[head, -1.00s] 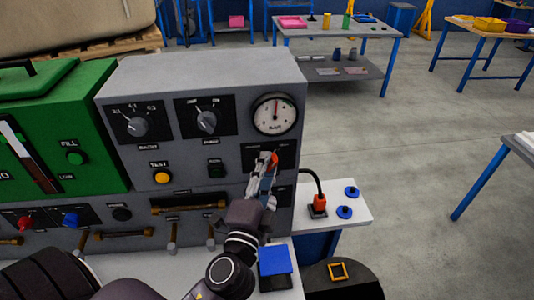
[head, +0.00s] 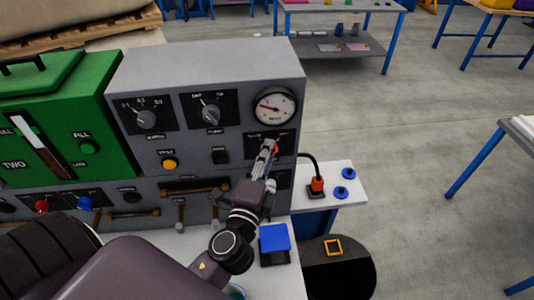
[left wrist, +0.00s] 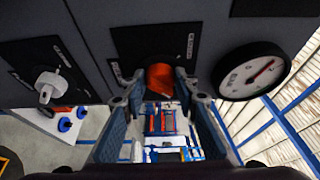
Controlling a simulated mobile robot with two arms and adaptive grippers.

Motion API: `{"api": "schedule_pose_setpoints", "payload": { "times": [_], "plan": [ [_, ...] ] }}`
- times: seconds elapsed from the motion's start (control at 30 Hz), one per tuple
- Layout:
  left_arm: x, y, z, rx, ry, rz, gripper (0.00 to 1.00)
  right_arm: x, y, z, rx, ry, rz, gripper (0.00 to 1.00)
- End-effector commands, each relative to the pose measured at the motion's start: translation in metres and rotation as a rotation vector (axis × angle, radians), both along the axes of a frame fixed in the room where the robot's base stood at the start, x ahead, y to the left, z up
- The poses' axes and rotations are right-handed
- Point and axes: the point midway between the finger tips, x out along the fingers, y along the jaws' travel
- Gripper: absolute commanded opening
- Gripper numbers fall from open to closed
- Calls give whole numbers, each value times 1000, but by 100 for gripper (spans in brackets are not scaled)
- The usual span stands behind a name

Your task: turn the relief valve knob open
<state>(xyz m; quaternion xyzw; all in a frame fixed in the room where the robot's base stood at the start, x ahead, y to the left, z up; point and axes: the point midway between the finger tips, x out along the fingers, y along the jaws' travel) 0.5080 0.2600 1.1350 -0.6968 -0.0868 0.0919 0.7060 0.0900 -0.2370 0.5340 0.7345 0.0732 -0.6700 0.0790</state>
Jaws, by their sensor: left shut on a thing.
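The relief valve knob (head: 275,147) is orange-red and sits on a dark plate below the round gauge on the grey panel. In the left wrist view the knob (left wrist: 160,78) shows between the fingertips. My left gripper (head: 268,150) is shut on it; its fingers (left wrist: 158,92) lie on either side. The fingers hide much of the knob in the head view. The white gauge (head: 274,106) has a red needle pointing left in the head view. It also shows at right in the left wrist view (left wrist: 250,72). My right gripper is not in view.
The grey panel (head: 240,72) also bears two selector dials, a yellow button (head: 170,164) and a lower row of levers. A green box (head: 60,130) stands at left. A red plug with a black cable (head: 317,184) and blue knobs (head: 341,191) are at right.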

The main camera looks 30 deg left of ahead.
Motion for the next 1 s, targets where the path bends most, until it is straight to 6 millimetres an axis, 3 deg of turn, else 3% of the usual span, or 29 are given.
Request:
{"api": "schedule_pose_setpoints", "payload": {
  "times": [0.07, 0.1, 0.23, 0.67, 1.0],
  "plan": [
    [0, 0, 0, 2, 0, 1, 3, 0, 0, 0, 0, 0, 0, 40],
    [0, 0, 0, 2, 0, 1, 30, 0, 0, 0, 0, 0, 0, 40],
    [0, 0, 0, 1, 0, 1, 44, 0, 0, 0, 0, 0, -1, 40],
    [-8, -2, -1, 0, 3, 0, 45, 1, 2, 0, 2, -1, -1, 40],
    [-58, -15, -1, -1, 5, 1, 45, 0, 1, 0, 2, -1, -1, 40]
  ]
}}
